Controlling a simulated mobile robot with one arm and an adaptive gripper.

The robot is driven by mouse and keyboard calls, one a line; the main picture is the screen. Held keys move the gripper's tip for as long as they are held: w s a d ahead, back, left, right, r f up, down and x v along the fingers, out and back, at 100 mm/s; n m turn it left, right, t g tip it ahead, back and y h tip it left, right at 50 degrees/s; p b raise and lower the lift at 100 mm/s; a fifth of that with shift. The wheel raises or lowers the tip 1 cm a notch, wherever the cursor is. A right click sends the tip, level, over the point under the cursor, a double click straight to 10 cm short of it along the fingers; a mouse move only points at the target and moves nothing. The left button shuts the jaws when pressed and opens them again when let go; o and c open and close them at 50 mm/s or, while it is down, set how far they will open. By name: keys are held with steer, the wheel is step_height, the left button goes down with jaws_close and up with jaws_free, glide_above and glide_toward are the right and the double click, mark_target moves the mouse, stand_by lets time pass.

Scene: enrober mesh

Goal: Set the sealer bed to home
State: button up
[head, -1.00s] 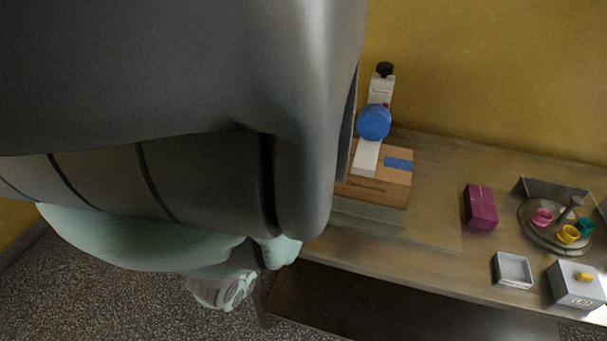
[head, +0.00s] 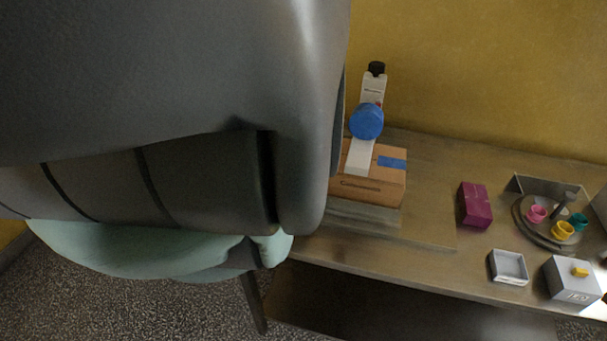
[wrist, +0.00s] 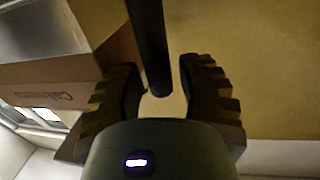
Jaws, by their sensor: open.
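The sealer shows in the head view as a white upright with a black knob on top (head: 376,69) and a blue disc (head: 366,121). Below it, a cardboard box (head: 375,186) with blue tape rests on a low grey bed (head: 365,213), whose left part is hidden by my arm. My gripper (wrist: 162,82) shows only in the wrist view. Its jaws are open, one on each side of a dark rod (wrist: 149,40); I cannot tell whether they touch it. The box (wrist: 60,90) is beyond the left finger. My arm hides the gripper in the head view.
On the table (head: 430,215), to the right, are a magenta box (head: 475,205), a shallow grey tray (head: 509,267), a grey box with a yellow knob (head: 571,284), and a round stand with coloured cups (head: 549,240). A yellow wall (head: 480,80) stands behind.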

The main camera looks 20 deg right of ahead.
steer(key=shift+o, duration=0.2)
steer(key=shift+w+d, duration=0.1)
jaws_close()
stand_by(0.4)
